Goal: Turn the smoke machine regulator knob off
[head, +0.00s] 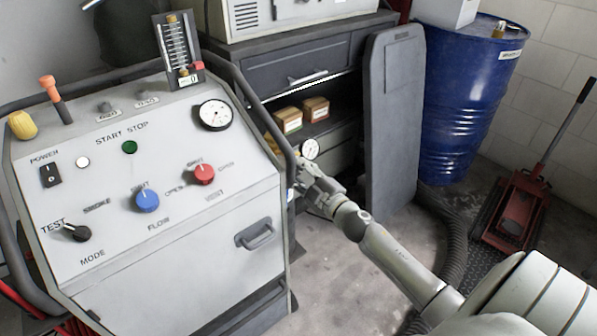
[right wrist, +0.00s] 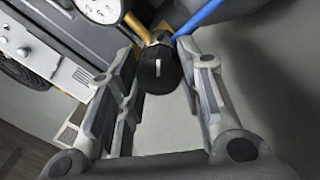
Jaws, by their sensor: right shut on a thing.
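The smoke machine (head: 180,262) is the light grey cabinet with the sloped control panel at left in the head view. My right gripper (head: 302,178) is at its right side, just below a small round gauge (head: 309,148). In the right wrist view, the black regulator knob (right wrist: 159,72) with a white mark sits between the fingers of my right gripper (right wrist: 160,80), which is shut on it. The gauge (right wrist: 98,6), a brass fitting (right wrist: 138,27) and a blue hose (right wrist: 203,14) are beside the knob. The knob is hidden in the head view. My left gripper is out of view.
A dark handrail (head: 262,112) runs along the machine's right edge. Behind stand a dark drawer cabinet (head: 290,72), a leaning grey panel (head: 392,125) and a blue drum (head: 465,100). A red floor jack (head: 512,212) is at right. Some floor (head: 325,262) beside the machine is clear.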

